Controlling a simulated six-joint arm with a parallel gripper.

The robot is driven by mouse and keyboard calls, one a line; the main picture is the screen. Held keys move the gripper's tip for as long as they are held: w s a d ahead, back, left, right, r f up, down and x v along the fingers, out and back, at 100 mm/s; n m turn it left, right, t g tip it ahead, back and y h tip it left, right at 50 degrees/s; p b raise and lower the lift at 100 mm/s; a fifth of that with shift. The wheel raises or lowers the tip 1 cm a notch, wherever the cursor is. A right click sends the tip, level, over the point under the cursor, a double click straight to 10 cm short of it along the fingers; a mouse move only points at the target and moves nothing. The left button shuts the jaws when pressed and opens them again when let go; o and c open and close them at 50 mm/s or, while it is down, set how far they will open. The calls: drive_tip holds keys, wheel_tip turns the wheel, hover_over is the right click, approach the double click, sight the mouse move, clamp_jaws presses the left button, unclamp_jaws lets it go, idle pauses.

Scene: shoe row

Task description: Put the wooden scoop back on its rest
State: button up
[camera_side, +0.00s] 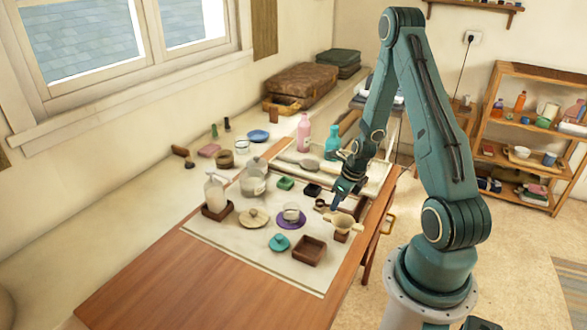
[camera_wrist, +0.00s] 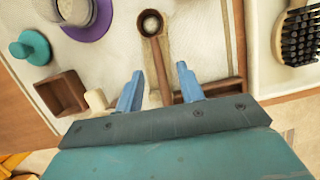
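The wooden scoop (camera_wrist: 158,55) shows in the wrist view with its dark round bowl at the top and its handle running down toward my gripper. Its bowl holds something pale. A tan patch lies around the handle; I cannot tell if it is a rest or shadow. In the side view the scoop's bowl (camera_side: 320,204) shows small beside my gripper (camera_side: 338,203). In the wrist view my gripper (camera_wrist: 160,86) is open, with its blue fingers apart on either side of the handle's lower end. I cannot tell which thing is the scoop's rest.
A brown square tray (camera_side: 309,250), teal lid (camera_side: 279,242) and glass jar (camera_side: 291,212) on a purple disc stand nearby. A brush (camera_wrist: 300,35) lies at right in the wrist view.

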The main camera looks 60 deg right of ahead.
drive_tip(key=v, duration=1.2)
drive_tip(key=shift+r, duration=0.1)
drive_tip(key=w+a+r+n, duration=0.3)
drive_tip(key=a+r+n, duration=1.1)
drive_tip(key=n, duration=0.4)
drive_tip(key=s+a+r+n+t, duration=0.1)
drive_tip(key=s+a+r+n, duration=0.3)
drive_tip(key=n, duration=0.5)
drive_tip(key=s+a+r+n+t, duration=0.1)
drive_tip(key=s+a+r+n, duration=0.3)
drive_tip(key=n, duration=0.5)
drive_tip(key=s+a, duration=0.2)
drive_tip(key=a, duration=0.1)
drive_tip(key=shift+a+n, duration=0.4)
